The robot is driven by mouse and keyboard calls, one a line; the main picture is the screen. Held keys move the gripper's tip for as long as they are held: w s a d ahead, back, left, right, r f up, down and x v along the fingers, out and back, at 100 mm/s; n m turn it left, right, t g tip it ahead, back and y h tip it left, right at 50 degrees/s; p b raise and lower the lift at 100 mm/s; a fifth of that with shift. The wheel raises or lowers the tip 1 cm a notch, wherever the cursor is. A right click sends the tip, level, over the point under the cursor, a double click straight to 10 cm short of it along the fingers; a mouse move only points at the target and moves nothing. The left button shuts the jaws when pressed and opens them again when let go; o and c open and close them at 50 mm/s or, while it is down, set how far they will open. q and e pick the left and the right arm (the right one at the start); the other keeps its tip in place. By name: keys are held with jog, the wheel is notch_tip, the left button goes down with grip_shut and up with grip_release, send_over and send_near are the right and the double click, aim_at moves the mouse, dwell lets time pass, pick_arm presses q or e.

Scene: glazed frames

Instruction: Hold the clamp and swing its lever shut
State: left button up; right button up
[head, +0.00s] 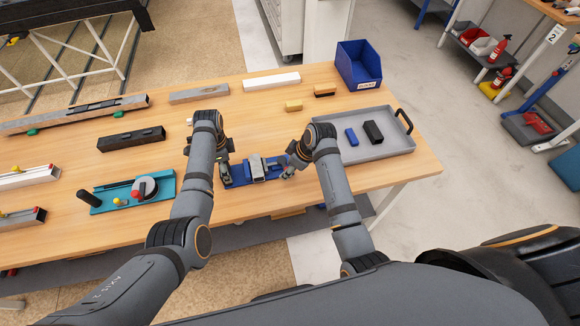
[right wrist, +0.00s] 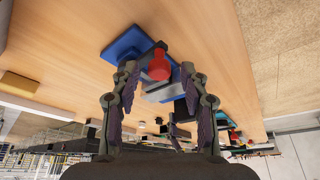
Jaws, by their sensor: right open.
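The clamp (head: 257,168) is a grey metal body on a blue base (head: 240,176), near the table's front edge between my two arms. My left gripper (head: 224,170) is at the left end of the blue base, mostly hidden under its wrist; I cannot tell whether it grips. My right gripper (head: 287,168) is low at the clamp's right end. In the right wrist view, my right gripper (right wrist: 160,105) is open, and a red lever tip (right wrist: 158,66) shows between and beyond its fingers. The blue base (right wrist: 128,46) lies behind it. Contact with the lever is not clear.
A grey tray (head: 352,155) with a blue block (head: 351,137) and a black block (head: 373,132) sits right of my right arm. A teal fixture (head: 108,203) with a red knob lies to the left. A blue bin (head: 358,65) stands at the back right.

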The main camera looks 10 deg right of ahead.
jog(key=v, duration=1.2)
jog(key=shift+w+d+f+n, duration=0.1)
jog(key=shift+n, duration=0.2)
jog(key=c, duration=0.3)
jog(key=d+n, duration=0.2)
jog(key=w+d+n+g, duration=0.1)
jog(key=d+n, duration=0.1)
jog(key=w+d+n+g, duration=0.1)
jog(key=n, duration=0.1)
jog(key=shift+w+d+f, duration=0.15)
jog(key=shift+w+d, duration=0.05)
jog(key=shift+d, duration=0.2)
grip_shut()
jog(key=a+f, duration=0.6)
jog(key=f, duration=0.4)
jog(key=shift+w+a+n+g, duration=0.2)
jog(key=shift+a+n+g, duration=0.1)
jog(key=shift+a, duration=0.1)
